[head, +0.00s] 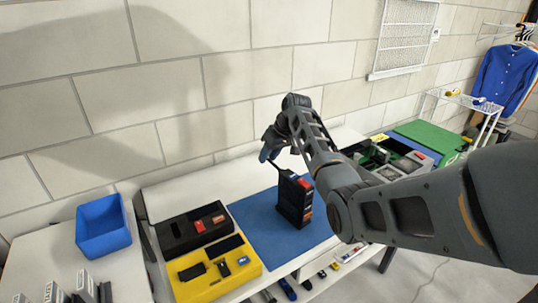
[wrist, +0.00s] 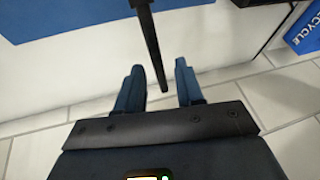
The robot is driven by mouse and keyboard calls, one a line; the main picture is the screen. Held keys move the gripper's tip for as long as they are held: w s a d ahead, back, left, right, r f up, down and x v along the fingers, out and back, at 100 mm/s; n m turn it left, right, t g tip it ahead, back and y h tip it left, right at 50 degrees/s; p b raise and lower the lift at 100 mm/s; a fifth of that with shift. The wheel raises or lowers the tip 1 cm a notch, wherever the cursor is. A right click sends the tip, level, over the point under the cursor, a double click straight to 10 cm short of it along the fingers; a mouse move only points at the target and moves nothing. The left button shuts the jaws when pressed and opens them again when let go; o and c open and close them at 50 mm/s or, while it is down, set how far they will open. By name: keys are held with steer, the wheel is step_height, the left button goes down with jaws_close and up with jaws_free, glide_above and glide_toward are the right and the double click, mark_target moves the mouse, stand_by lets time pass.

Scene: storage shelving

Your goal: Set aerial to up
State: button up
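A black device (head: 294,200) with red, orange and blue parts stands upright on a blue mat (head: 252,222). Its thin dark aerial (head: 277,168) shows at its top left, slanting up toward my gripper (head: 268,153). In the wrist view the aerial (wrist: 153,45) is a black rod coming from the top edge. Its tip lies between the two blue fingers of my gripper (wrist: 159,82). The fingers are open, with gaps on both sides of the rod. The device body is out of the wrist view.
A yellow tray (head: 214,280) and a black tray (head: 192,232) with small parts lie left of the mat. A blue bin (head: 103,226) stands further left. Green and dark bins (head: 420,140) are at the right behind my arm. A block wall rises behind the table.

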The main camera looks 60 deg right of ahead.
steer(key=shift+c, duration=0.3)
jaws_close()
stand_by(1.1)
